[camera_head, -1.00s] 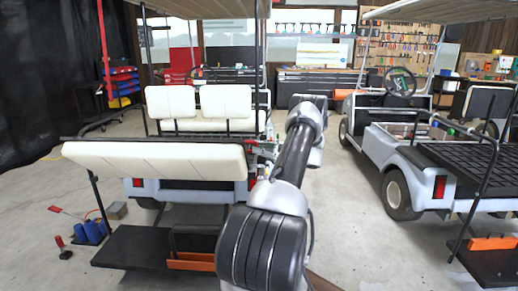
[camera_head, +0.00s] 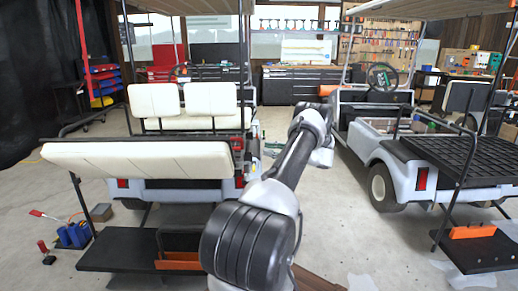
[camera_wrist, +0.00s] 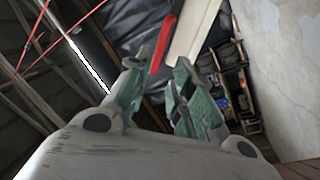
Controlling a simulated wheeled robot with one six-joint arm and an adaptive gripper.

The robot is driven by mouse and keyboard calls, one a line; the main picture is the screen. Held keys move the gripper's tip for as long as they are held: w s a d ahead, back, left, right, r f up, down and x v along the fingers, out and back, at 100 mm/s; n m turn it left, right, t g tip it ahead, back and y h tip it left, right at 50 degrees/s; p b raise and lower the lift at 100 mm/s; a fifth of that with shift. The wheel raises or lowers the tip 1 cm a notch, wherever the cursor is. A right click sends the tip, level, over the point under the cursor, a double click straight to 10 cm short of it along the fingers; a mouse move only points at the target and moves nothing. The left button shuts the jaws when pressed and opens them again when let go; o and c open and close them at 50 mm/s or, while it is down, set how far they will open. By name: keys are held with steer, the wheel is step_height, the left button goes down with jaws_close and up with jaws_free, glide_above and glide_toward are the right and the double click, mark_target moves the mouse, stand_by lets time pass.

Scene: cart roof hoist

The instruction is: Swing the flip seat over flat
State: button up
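The flip seat's long cream cushion (camera_head: 140,157) spans the rear of the left cart on a black frame, its broad face toward me. A dark footboard (camera_head: 118,250) sits low below it. A small red part (camera_head: 237,144) shows at the cushion's right end. My arm reaches forward just right of the seat, and my gripper is mostly hidden there in the head view. In the wrist view my gripper (camera_wrist: 158,70) has its green-padded fingers apart. A red bar (camera_wrist: 163,42) and a cream strip (camera_wrist: 190,28) show beyond the fingertips; I cannot tell whether they touch.
A second cart (camera_head: 400,165) with a black rear deck stands to the right. Tool cabinets (camera_head: 295,85) line the back.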

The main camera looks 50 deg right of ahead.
steer(key=shift+s+d, duration=0.15)
steer(key=shift+s, duration=0.2)
jaws_close()
